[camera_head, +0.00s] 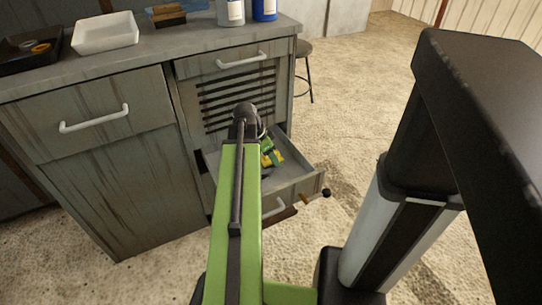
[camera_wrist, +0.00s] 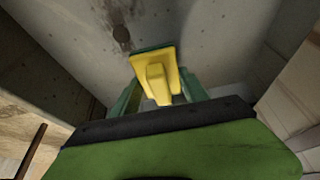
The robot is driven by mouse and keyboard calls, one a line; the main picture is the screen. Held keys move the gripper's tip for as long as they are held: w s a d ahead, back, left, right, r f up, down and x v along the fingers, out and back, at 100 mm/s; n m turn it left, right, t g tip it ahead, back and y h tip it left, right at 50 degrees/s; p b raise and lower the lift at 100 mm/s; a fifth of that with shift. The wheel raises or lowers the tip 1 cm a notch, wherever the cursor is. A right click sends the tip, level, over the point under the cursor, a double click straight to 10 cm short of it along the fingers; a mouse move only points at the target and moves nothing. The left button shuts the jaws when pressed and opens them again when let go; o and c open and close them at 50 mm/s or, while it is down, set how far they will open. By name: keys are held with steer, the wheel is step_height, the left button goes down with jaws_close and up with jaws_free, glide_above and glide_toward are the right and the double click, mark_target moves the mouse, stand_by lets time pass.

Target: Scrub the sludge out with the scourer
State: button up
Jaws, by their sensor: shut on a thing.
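The scourer (camera_wrist: 154,72), a yellow block with a raised grip and a dark green pad, is held between the green fingers of my gripper (camera_wrist: 158,97). My gripper (camera_head: 268,153) is down inside the open lower drawer (camera_head: 298,166), and the yellow of the scourer (camera_head: 267,159) shows there. In the wrist view the pad is over or against the grey drawer floor (camera_wrist: 205,38); I cannot tell whether it touches. A dark brown blotch, perhaps sludge (camera_wrist: 121,37), lies up and left of the scourer, with small specks around. My arm hides part of the drawer.
The drawer walls stand close around my gripper. On the worktop (camera_head: 185,45) are a white tray (camera_head: 105,32), a black tray (camera_head: 30,50), a brush (camera_head: 167,14) and bottles (camera_head: 231,12). A stool (camera_head: 304,65) stands behind the cabinet. The floor to the right is clear.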

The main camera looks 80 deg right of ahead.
steer(key=shift+r+p, duration=1.15)
steer(key=shift+r, duration=0.45)
steer(key=shift+r, duration=0.1)
step_height(320, 180, up, 3)
steer(key=p, duration=0.3)
